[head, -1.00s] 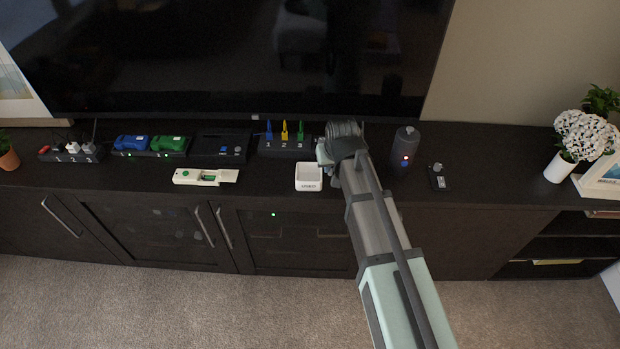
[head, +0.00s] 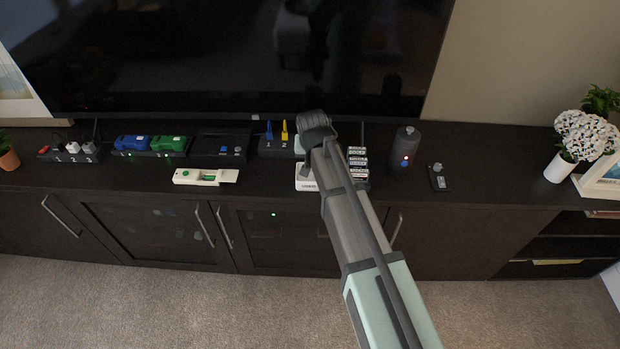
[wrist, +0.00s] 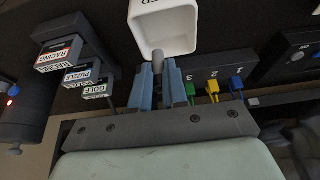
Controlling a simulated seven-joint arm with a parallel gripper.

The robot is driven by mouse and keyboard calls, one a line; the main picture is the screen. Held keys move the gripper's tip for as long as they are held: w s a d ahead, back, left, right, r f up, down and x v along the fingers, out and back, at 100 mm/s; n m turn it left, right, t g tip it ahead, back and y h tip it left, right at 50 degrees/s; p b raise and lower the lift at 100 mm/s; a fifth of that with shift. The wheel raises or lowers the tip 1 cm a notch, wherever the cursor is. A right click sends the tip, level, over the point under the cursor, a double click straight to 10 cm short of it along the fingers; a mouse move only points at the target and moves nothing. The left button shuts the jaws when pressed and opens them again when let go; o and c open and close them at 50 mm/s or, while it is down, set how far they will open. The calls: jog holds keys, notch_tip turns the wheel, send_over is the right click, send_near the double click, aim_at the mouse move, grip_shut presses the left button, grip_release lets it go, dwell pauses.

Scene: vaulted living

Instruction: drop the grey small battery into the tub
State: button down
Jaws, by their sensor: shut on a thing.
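The grey small battery (wrist: 158,57) is between my gripper's blue fingers in the wrist view, its rounded end showing at the fingertips. My gripper (wrist: 158,70) is shut on it. The tub (wrist: 178,40) is a small white square open box, right beside the battery's end in that view; I cannot tell whether the battery is over its rim. In the head view the white tub (head: 306,188) stands near the cabinet's front edge, partly covered by my arm. My fingers and the battery are hidden by my arm there.
A stack of labelled cases (head: 357,163) and a dark cylinder (head: 403,147) stand right of the tub. A numbered block with coloured plugs (head: 272,144) is behind it. A white battery-tester-like box (head: 205,177) lies left. A large screen (head: 220,60) rises behind.

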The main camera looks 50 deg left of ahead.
jog(key=shift+f, duration=2.65)
jog(key=c, duration=1.1)
grip_release()
jog(key=shift+r, duration=0.1)
